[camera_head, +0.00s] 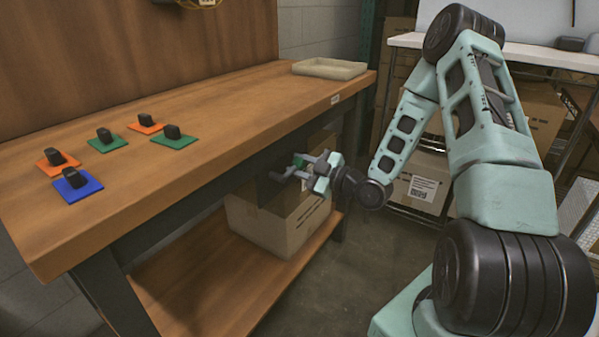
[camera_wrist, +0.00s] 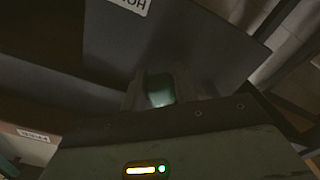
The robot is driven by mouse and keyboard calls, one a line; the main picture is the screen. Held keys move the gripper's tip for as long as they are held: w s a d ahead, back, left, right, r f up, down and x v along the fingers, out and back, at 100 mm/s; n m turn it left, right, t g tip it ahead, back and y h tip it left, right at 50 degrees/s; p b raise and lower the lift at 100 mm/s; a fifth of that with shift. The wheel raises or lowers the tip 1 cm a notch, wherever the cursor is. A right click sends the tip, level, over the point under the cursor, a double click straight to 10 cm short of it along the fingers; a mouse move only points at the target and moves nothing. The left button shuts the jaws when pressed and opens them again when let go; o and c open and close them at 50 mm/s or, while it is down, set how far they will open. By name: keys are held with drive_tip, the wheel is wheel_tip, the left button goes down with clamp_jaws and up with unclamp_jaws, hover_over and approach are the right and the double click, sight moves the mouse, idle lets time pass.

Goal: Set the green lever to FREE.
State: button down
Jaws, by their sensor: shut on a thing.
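My gripper (camera_head: 300,176) is stretched out to the front of a dark box or panel (camera_head: 268,190) below the bench top. It is shut on a small green piece (camera_head: 299,160), which I take to be the green lever. In the wrist view, the fingers of my gripper (camera_wrist: 168,92) close around a dim green piece (camera_wrist: 161,97) in front of the dark panel (camera_wrist: 190,45). Most of the lever is hidden by the fingers. A white label (camera_wrist: 130,5) is cut off at the top edge. I cannot tell which setting the lever points to.
The wooden bench (camera_head: 220,105) carries several dark knobs on green, orange and blue plates at left, and a beige tray (camera_head: 330,68) at the far end. A cardboard box (camera_head: 275,225) stands on the lower shelf. Boxes and a wire rack stand behind my arm.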

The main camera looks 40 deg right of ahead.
drive_tip(key=shift+a+r+n, duration=0.25)
drive_tip(key=shift+r+n, duration=0.3)
drive_tip(key=shift+n, duration=0.15)
drive_tip(key=c, duration=1.1)
unclamp_jaws()
drive_tip(key=shift+s, duration=0.1)
drive_tip(key=shift+s+d, duration=0.3)
drive_tip(key=shift+s, duration=0.15)
drive_tip(key=p+v, duration=0.1)
drive_tip(key=v, duration=1.5)
drive_tip(key=shift+s, duration=0.2)
